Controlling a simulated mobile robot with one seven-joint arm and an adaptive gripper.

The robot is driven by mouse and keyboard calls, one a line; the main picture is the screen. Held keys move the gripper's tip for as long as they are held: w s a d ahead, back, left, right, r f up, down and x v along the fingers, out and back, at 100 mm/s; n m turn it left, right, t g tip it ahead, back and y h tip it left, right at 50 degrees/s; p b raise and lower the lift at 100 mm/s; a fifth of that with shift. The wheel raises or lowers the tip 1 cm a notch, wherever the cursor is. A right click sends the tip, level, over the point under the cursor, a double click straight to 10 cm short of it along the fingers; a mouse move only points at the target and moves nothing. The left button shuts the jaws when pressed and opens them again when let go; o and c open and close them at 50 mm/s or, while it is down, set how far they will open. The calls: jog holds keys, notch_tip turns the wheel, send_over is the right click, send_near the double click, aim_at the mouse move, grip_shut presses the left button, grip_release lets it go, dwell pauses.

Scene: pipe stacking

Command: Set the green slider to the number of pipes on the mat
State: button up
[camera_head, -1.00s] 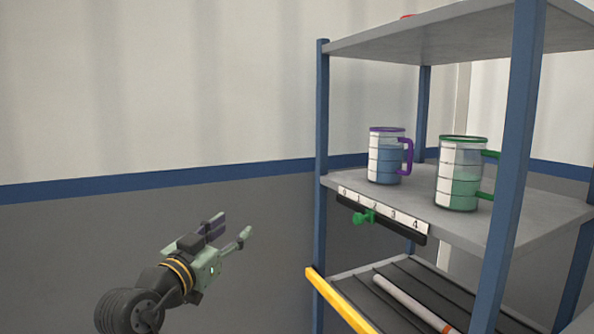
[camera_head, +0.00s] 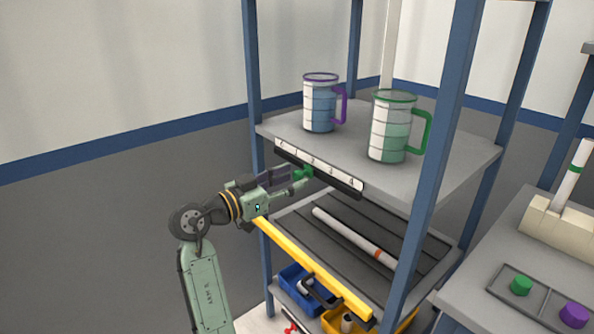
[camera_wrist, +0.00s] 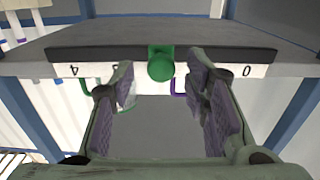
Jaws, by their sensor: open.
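The green slider (camera_head: 303,173) sits on a black rail (camera_head: 339,183) along the shelf's front edge, beneath a white strip numbered 0 to 4. In the wrist view the slider knob (camera_wrist: 161,66) stands about midway between 4 and 0, around 2; the mark there is hidden. My gripper (camera_head: 292,180) is open at the rail. In the wrist view its fingers (camera_wrist: 163,88) are to either side of the knob's line, with the knob just beyond or between the tips; contact is unclear. One white pipe (camera_head: 345,231) with an orange band lies on the dark ribbed mat (camera_head: 402,227) below.
A purple-rimmed jug (camera_head: 319,106) and a green-rimmed jug (camera_head: 389,130) stand on the shelf above the rail. A yellow bar (camera_head: 310,266) fronts the lower shelf. Blue posts frame the rack.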

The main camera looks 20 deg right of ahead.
aim_at(303, 174)
jog(key=shift+x, duration=1.45)
jog(key=shift+c, duration=0.4)
grip_shut()
